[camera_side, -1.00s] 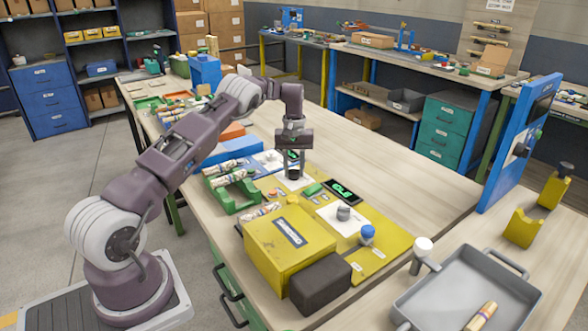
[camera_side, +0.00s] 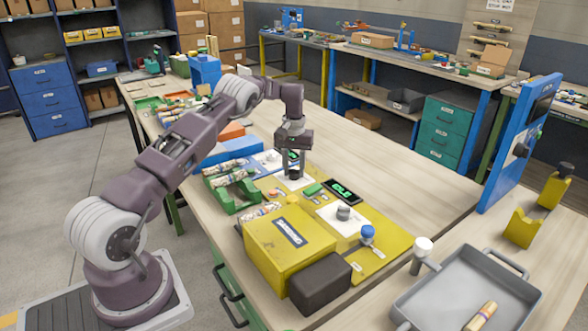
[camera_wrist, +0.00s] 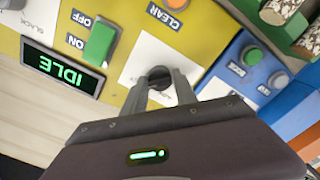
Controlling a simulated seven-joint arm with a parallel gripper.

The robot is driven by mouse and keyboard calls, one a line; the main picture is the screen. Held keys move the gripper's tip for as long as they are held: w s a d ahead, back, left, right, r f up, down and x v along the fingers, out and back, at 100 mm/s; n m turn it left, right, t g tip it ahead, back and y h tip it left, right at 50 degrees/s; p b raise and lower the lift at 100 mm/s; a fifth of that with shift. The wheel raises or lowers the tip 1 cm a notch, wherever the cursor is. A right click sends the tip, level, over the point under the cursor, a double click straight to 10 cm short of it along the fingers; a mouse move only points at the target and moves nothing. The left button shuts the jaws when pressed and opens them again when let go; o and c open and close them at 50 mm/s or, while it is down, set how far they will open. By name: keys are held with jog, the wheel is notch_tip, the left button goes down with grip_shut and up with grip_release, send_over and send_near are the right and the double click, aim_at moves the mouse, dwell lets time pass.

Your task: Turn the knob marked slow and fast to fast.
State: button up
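A dark round knob (camera_wrist: 158,77) sits on a white plate (camera_wrist: 133,68) on the yellow panel in the wrist view. My gripper (camera_wrist: 160,82) points down at it, one finger on each side of the knob. Whether the fingers press on it or stand just clear cannot be told. The knob's markings are not readable; my fingers and hand cover part of the plate. In the side view my gripper (camera_side: 293,168) is low over the panel's far white plate (camera_side: 303,184), with the knob between its fingers.
Beside the knob are a green switch (camera_wrist: 100,43) marked ON and OFF, an IDLE display (camera_wrist: 62,68) and an orange CLEAR button (camera_wrist: 176,4). A blue panel (camera_wrist: 240,75) lies to the right. Another grey knob (camera_side: 343,212) and a yellow box (camera_side: 288,246) stand nearer the side camera.

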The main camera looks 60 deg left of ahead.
jog(key=o, duration=0.3)
notch_tip(320, 180, up, 7)
jog(key=shift+r, duration=0.1)
dwell(0.4)
jog(key=s+d+r+m+t, duration=0.1)
jog(key=s+d+r, duration=0.4)
jog(key=d+r, duration=0.5)
jog(key=s+d+r+m+t, duration=0.2)
jog(key=s+d+r, duration=0.2)
jog(key=d+r, duration=0.5)
jog(key=s+d+r+m+t, duration=0.1)
jog(key=s+d+r, duration=0.15)
jog(key=s, duration=0.35)
jog(key=s+d+r+m, duration=0.1)
jog(key=s+d+r, duration=0.1)
jog(key=s+d, duration=0.25)
jog(key=s+d+f+m, duration=0.2)
jog(key=s+f, duration=0.1)
jog(key=s, duration=0.5)
jog(key=s+d+f+m+t, duration=0.1)
jog(key=s+d+f, duration=0.1)
jog(key=s, duration=0.6)
jog(key=shift+d+f+m+t, duration=0.3)
jog(key=shift+d+f+m, duration=0.1)
jog(key=shift+d, duration=0.05)
